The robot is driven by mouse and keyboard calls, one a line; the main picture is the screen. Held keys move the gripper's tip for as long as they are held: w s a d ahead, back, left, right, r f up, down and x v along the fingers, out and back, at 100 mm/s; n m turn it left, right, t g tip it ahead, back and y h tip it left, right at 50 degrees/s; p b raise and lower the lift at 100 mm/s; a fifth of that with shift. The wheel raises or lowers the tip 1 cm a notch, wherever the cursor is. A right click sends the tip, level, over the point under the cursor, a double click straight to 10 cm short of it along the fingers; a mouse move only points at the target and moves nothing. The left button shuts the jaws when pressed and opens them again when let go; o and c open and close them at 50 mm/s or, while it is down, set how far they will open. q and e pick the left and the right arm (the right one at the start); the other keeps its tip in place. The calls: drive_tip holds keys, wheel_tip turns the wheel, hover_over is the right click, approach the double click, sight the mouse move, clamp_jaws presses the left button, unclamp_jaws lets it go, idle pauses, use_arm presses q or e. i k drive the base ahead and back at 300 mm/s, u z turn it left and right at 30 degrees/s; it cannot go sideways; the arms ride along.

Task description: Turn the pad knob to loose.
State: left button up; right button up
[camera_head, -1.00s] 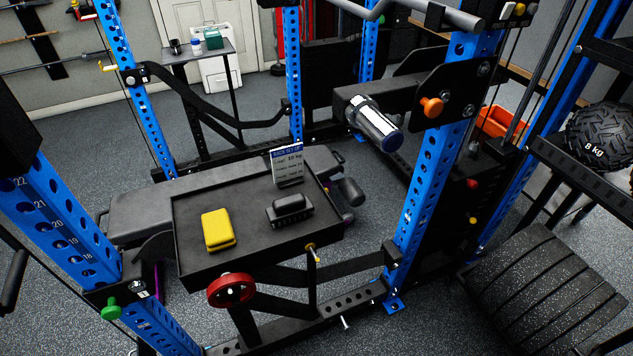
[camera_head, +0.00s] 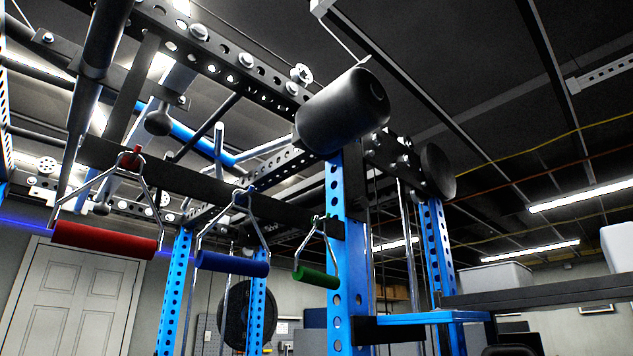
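The pad knob cannot be made out in the current head view, which looks up at the top of the rack. A black cylindrical roller (camera_head: 343,110) sticks out from the top of a blue upright (camera_head: 341,240). I cannot tell whether it belongs to the pad. Three handles hang from a black crossbar: a red one (camera_head: 104,240), a blue one (camera_head: 232,263) and a green one (camera_head: 316,277). Neither of my grippers is in view.
The rack's perforated black top beam (camera_head: 215,55) runs overhead. A white door (camera_head: 72,300) stands at the lower left. A dark shelf (camera_head: 545,294) with a pale bin (camera_head: 495,276) on it is at the lower right. Ceiling lights (camera_head: 580,195) and beams fill the upper right.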

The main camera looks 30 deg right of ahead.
sight(361, 204)
drive_tip(key=k, duration=0.2)
drive_tip(key=z, duration=0.9)
